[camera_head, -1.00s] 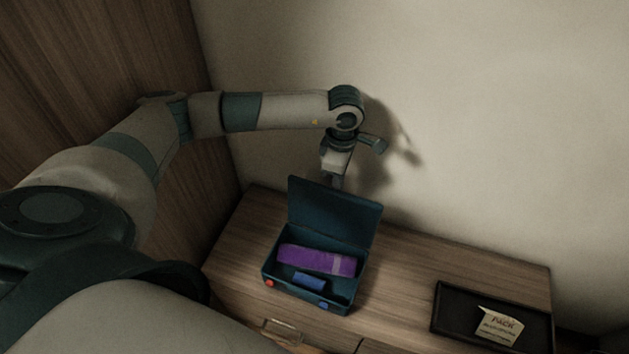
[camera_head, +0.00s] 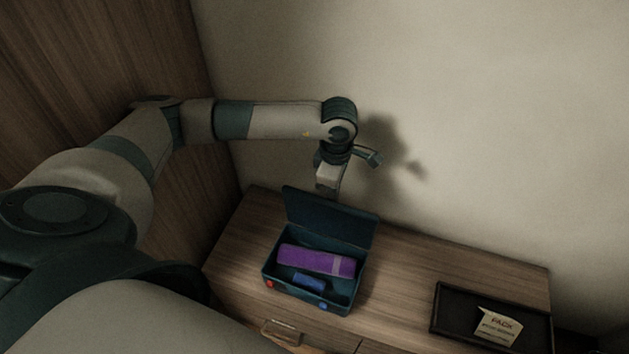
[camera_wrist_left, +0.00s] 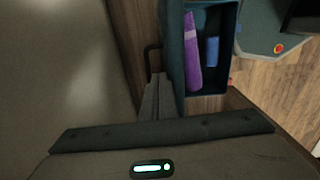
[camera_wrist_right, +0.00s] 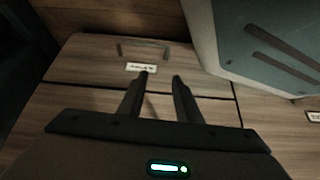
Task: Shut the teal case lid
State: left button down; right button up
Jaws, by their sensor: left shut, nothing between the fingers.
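The teal case (camera_head: 283,289) stands on the wooden cabinet, its lid (camera_head: 328,219) raised at the back edge. A purple bundle with a pale band (camera_head: 312,261) and a small blue block (camera_head: 309,283) lie inside. My left gripper (camera_wrist_left: 157,82) is shut and empty, pointing down behind the lid; in the head view the lid hides its fingertips. In the left wrist view the fingers are beside the lid's outer face (camera_wrist_left: 174,55); I cannot tell if they touch it. My right gripper (camera_wrist_right: 162,76) is open and empty above wooden drawer fronts, outside the head view.
A black tray (camera_head: 449,297) with a paper pack (camera_head: 497,325) on it stands on the cabinet (camera_head: 399,270) to the right of the case. A wall rises close behind the cabinet, and a wooden panel (camera_head: 100,55) stands at the left. Cabinet top between case and tray is bare.

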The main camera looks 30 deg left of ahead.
pick_arm(q)
jog(key=shift+s+d, duration=0.25)
jog(key=shift+s, duration=0.85)
jog(key=shift+r+p, duration=2.1)
jog(key=shift+r, duration=2)
jog(key=shift+w, duration=0.1)
jog(key=shift+r, duration=0.1)
